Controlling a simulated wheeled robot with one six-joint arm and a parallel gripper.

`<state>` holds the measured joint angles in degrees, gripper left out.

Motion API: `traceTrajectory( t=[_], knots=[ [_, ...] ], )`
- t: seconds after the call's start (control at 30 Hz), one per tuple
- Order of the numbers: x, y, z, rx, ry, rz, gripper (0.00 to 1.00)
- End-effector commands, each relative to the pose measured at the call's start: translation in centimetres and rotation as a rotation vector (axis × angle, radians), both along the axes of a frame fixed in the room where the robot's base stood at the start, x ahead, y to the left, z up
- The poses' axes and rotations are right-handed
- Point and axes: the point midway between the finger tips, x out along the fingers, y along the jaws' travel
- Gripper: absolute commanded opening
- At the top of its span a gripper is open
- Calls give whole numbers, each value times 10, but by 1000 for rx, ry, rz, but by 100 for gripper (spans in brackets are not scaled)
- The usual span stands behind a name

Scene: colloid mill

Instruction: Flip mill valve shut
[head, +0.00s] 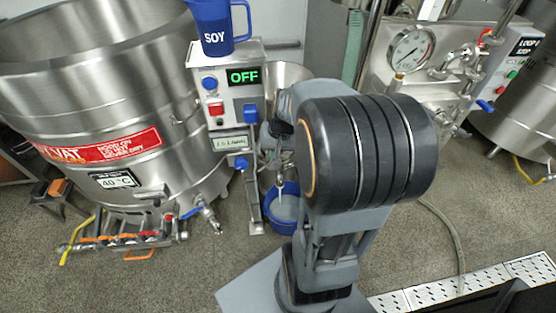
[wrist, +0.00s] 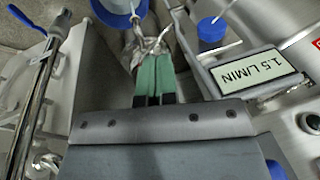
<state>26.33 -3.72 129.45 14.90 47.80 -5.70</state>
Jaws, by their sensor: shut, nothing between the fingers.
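The mill's control box (head: 232,88) stands left of my arm in the head view, and its display reads OFF. The mill's metal outlet with its valve (head: 281,178) is partly hidden by my arm. A thin pale stream appears to run from it into a blue bucket (head: 284,212) holding pale liquid. In the wrist view the metal outlet fitting (wrist: 150,44) lies just beyond the green fingertips of my gripper (wrist: 154,66). The fingers are shut and empty; contact with the fitting is unclear. The valve handle's position cannot be made out.
A blue knob (wrist: 212,31) and a 1.5 L/MIN label (wrist: 259,71) are close right of the fingers. A steel vat (head: 100,100) with valves stands left. A SOY jug (head: 216,28) sits on the control box. A gauge panel (head: 411,50) is at right.

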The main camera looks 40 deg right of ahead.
Motion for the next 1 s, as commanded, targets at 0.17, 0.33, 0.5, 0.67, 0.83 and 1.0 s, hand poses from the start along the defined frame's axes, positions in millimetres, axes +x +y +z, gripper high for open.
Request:
traceTrajectory(
  t=[0.17, 0.33, 0.5, 0.67, 0.83, 1.0],
  knots=[
    [39, -61, -101, 84, -87, -156, 0],
    [76, -119, -146, 106, -224, -257, 0],
    [117, -148, -112, 51, -404, -245, 0],
    [125, -149, -119, 19, -427, -204, 0],
    [140, -147, -141, 16, -426, -195, 0],
    [156, -146, -163, 16, -426, -195, 0]
  ],
)
